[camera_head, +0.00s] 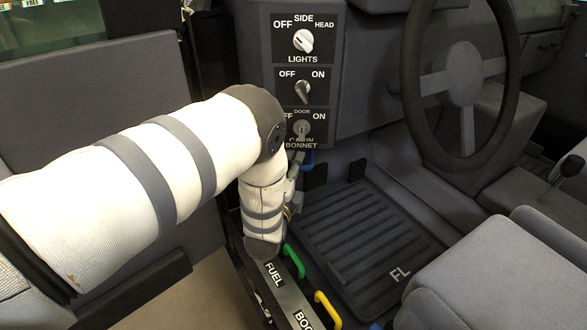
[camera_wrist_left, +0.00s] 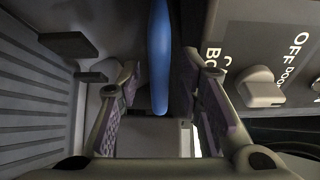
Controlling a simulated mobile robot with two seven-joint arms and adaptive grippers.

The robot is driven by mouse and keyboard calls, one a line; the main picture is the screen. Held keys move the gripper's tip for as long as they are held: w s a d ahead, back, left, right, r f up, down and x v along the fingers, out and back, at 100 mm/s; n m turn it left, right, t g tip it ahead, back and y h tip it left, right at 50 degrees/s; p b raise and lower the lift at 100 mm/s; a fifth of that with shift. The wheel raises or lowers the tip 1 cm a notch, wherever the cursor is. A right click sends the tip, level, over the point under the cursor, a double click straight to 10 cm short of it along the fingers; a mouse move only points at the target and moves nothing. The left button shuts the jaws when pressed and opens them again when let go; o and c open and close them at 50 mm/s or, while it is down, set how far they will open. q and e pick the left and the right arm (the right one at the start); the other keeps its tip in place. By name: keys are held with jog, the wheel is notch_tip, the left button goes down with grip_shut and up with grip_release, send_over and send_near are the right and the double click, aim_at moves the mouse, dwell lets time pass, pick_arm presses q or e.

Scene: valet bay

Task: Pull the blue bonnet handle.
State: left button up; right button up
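The blue bonnet handle (camera_head: 308,160) shows as a small blue piece just below the dash panel with the BONNET label (camera_head: 301,145); my left gripper hides part of it. My left gripper (camera_head: 296,168) is right beside the handle, under the panel. In the left wrist view the blue handle (camera_wrist_left: 160,60) hangs between the two spread fingers of the left gripper (camera_wrist_left: 165,105). The fingers are open, with a visible gap on both sides of the handle. My right gripper is not in view.
A green handle (camera_head: 293,261) and a yellow handle (camera_head: 327,309) sit along the sill marked FUEL, below my left arm. Switch knobs (camera_head: 303,90) line the panel above the gripper. A ribbed floor mat (camera_head: 350,225), a steering wheel (camera_head: 408,70) and a seat (camera_head: 500,270) lie to the right.

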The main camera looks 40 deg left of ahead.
pick_arm(q)
grip_shut()
